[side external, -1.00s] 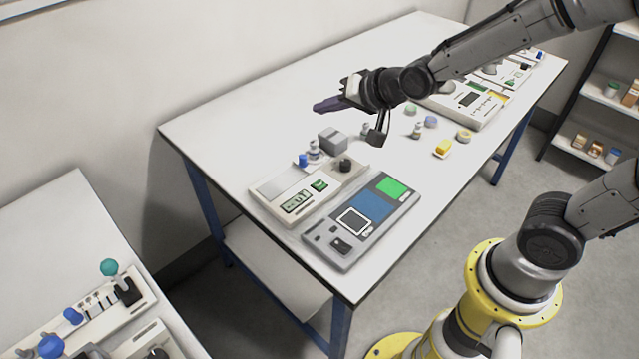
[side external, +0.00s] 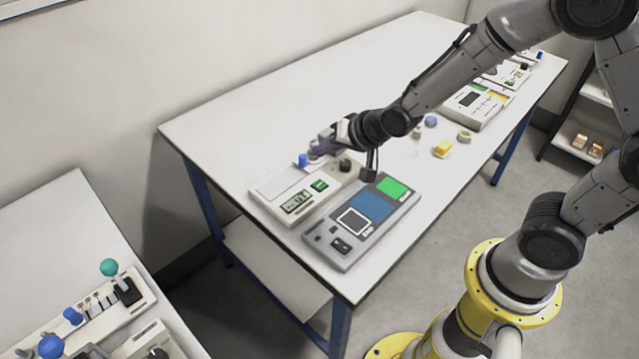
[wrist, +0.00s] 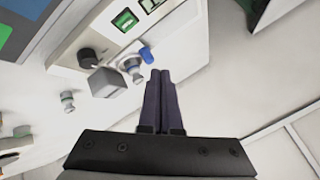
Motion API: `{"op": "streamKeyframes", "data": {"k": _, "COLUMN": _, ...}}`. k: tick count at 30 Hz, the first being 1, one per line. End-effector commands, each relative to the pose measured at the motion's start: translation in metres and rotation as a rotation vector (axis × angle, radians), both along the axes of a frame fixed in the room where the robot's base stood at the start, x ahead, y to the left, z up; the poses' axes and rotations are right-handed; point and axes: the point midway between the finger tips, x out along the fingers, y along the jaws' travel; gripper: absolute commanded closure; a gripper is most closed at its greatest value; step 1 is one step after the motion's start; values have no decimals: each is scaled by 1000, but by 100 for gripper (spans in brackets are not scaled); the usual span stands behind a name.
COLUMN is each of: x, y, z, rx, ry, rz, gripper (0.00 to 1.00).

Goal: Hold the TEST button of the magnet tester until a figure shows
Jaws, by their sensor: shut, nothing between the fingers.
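A white instrument (side external: 283,214) with a small display (side external: 297,201), a green patch (side external: 320,185), a black knob (side external: 345,165) and a blue knob or button (side external: 303,160) lies on the table. I cannot read its lettering, so I cannot tell whether it is the magnet tester or which part is TEST. The display shows dark marks, too small to read. My gripper (side external: 314,152) is shut and empty, its dark fingers by the blue part. In the wrist view the fingertips (wrist: 160,74) are close to the blue part (wrist: 147,55); contact is unclear.
A grey device (side external: 325,256) with blue and green panels lies in front of the instrument. A grey block (wrist: 107,83) and a small metal post (wrist: 67,98) stand nearby. A yellow item (side external: 443,147) lies farther right. The table's back left is clear.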

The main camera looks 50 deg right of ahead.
Motion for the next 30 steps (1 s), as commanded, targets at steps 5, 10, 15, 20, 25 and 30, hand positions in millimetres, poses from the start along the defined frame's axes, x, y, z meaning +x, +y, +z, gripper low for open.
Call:
{"op": "streamKeyframes", "data": {"k": 5, "x": -1, "y": 0, "z": -26, "rx": -1, "ry": 6, "rz": 1, "gripper": 100}}
{"op": "streamKeyframes", "data": {"k": 10, "x": -1, "y": 0, "z": -47, "rx": -1, "ry": 4, "rz": 1, "gripper": 100}}
{"op": "streamKeyframes", "data": {"k": 15, "x": 0, "y": 0, "z": -63, "rx": -1, "ry": 3, "rz": 1, "gripper": 100}}
{"op": "streamKeyframes", "data": {"k": 20, "x": 0, "y": 0, "z": -71, "rx": -1, "ry": 0, "rz": 1, "gripper": 100}}
{"op": "streamKeyframes", "data": {"k": 25, "x": 0, "y": 0, "z": -72, "rx": 0, "ry": 0, "rz": 0, "gripper": 100}}
{"op": "streamKeyframes", "data": {"k": 30, "x": 0, "y": 0, "z": -72, "rx": 0, "ry": 0, "rz": 0, "gripper": 100}}
